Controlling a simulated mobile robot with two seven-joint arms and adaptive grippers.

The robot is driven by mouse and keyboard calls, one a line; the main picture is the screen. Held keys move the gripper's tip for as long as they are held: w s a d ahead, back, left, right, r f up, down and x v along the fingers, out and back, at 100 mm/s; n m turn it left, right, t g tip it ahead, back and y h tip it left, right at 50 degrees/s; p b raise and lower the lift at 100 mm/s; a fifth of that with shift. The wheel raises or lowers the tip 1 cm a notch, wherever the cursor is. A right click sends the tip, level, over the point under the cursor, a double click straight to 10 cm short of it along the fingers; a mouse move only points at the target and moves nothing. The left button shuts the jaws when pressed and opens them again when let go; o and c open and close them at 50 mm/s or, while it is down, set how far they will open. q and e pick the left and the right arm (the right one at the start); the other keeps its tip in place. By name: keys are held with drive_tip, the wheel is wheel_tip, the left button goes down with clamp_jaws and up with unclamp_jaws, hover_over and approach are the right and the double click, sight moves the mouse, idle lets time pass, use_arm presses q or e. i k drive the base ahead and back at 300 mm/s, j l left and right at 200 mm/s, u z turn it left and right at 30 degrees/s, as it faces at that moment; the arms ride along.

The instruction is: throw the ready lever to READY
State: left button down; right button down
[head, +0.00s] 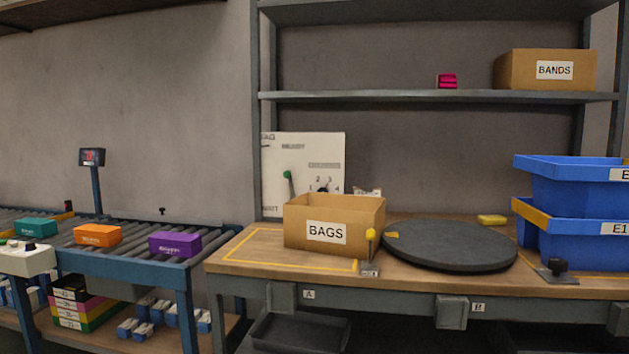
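A white panel (320,150) stands at the back of the workbench, against the wall. A lever with a green knob (288,175) is on its left part, knob up and leaning slightly left. Small lettering above the lever may read READY, but it is too blurred to be sure. The lever's lower end is close to the top edge of the BAGS box, which hides the lower part of the panel. A second lever with a yellow knob (370,235) stands upright at the bench's front edge, right of the box. Neither of my grippers is in view.
The open cardboard BAGS box (300,232) stands in front of the panel. A dark round turntable (450,246) lies to its right, then stacked blue bins (575,240). A roller conveyor (130,244) with coloured boxes is at left. A shelf (430,97) runs above the bench.

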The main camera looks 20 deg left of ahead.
sight(287, 174)
drive_tip(key=j+z, duration=0.3)
drive_tip(key=j, duration=0.2)
drive_tip(key=k+j+z, duration=0.1)
drive_tip(key=j+z, duration=0.25)
drive_tip(key=j, duration=0.15)
drive_tip(key=k+j, duration=0.1)
drive_tip(key=j, duration=0.35)
drive_tip(key=j+z, duration=0.1)
drive_tip(key=j, duration=0.35)
drive_tip(key=k+j, duration=0.15)
drive_tip(key=j, duration=0.3)
drive_tip(key=k+j+z, duration=0.1)
drive_tip(key=j, duration=0.4)
drive_tip(key=k+j, duration=0.15)
drive_tip(key=j, duration=0.3)
drive_tip(key=z, duration=0.05)
